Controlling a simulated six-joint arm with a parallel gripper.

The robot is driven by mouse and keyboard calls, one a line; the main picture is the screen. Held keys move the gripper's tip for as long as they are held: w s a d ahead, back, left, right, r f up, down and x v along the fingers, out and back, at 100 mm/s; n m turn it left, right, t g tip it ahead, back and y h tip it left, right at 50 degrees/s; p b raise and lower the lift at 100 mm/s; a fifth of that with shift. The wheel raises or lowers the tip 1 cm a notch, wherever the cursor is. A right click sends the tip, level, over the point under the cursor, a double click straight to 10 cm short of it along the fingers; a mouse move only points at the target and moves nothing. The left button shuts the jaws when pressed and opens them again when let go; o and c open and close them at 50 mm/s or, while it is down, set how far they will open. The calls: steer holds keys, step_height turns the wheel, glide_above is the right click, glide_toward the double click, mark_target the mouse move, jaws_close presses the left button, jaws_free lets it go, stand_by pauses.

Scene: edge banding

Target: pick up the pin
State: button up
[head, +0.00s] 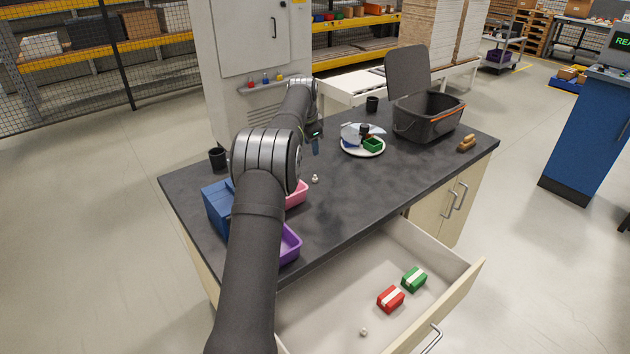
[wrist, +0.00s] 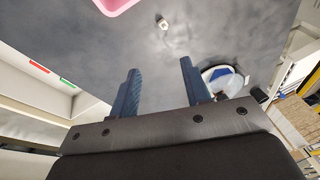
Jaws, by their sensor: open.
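A small white pin-like piece (head: 315,179) stands on the dark countertop, right of the pink bin. It also shows near the top of the wrist view (wrist: 163,24). Another small pale piece (head: 363,332) lies in the open drawer; I cannot tell which of the two is the pin. My gripper (head: 316,146) is above the countertop, partly hidden by my arm. In the wrist view its blue fingers (wrist: 158,70) are apart with nothing between them. The white piece on the countertop is beyond the fingertips, not touched.
A pink bin (head: 297,195), purple bin (head: 288,246) and blue bin (head: 217,208) stand at the left. A plate (head: 362,151) with items and a dark basket (head: 430,118) stand at the right. The open drawer (head: 310,323) holds red (head: 391,298) and green (head: 414,279) boxes.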

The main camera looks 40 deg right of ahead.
steer(key=w+a+n+h, duration=0.1)
steer(key=w+a+n, duration=0.1)
steer(key=n, duration=0.4)
glide_above(315, 176)
steer(key=a, duration=0.3)
steer(key=shift+g, duration=0.3)
steer(key=f, duration=1.1)
steer(key=shift+s+d+f, duration=0.1)
steer(key=shift+s+f, duration=0.25)
steer(key=shift+f, duration=0.05)
steer(key=shift+d+x, duration=0.1)
steer(key=shift+x, duration=1.3)
steer(key=shift+d+x, duration=0.15)
steer(key=shift+x, duration=1.3)
steer(key=shift+r, duration=0.15)
jaws_close()
